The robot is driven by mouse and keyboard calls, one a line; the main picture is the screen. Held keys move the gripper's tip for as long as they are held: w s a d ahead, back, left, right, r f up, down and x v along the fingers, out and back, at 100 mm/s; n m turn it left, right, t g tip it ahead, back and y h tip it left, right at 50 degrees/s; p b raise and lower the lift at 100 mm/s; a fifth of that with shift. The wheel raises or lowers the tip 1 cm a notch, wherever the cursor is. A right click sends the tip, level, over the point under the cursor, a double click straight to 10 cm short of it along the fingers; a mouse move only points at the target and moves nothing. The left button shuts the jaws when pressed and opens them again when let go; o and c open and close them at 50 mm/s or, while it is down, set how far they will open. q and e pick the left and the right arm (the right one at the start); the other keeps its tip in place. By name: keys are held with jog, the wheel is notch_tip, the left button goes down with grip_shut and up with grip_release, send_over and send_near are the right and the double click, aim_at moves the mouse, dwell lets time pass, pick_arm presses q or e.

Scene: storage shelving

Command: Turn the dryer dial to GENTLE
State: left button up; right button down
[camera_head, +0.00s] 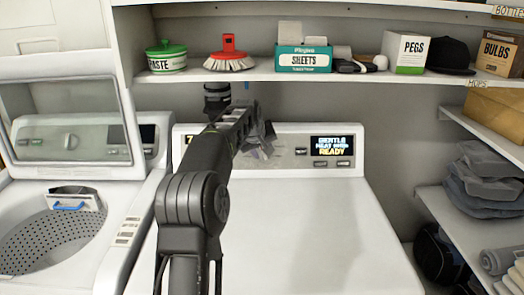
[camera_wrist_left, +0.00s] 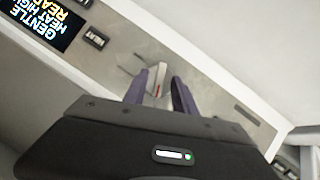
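The dryer (camera_head: 300,225) is white, with a grey control panel along its back. Its lit display (camera_head: 332,145) reads GENTLE on the top line and READY on the bottom; the left wrist view shows this display (camera_wrist_left: 45,20) with a HEAT HIGH line. The dial (camera_wrist_left: 160,82) is a pale grey knob with a small red mark. My left gripper (camera_wrist_left: 160,76) has its two dark fingers on either side of the dial, apparently open with slight gaps. In the head view my left gripper (camera_head: 262,140) covers the dial. My right gripper is not in view.
A washer (camera_head: 60,235) with a raised glass lid stands left. A shelf (camera_head: 290,76) above the dryer holds a green-lidded tin (camera_head: 166,57), a brush (camera_head: 229,55), a SHEETS box (camera_head: 303,58) and a PEGS box (camera_head: 404,51). Side shelves hold folded cloth (camera_head: 485,175). The dryer top is clear.

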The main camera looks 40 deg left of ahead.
pick_arm(q)
jog(key=shift+r, duration=0.1)
jog(key=b+v, duration=0.1)
jog(key=v, duration=0.6)
jog(key=shift+s+r, duration=0.2)
jog(key=shift+r, duration=0.1)
jog(key=shift+d, duration=0.1)
dwell(0.4)
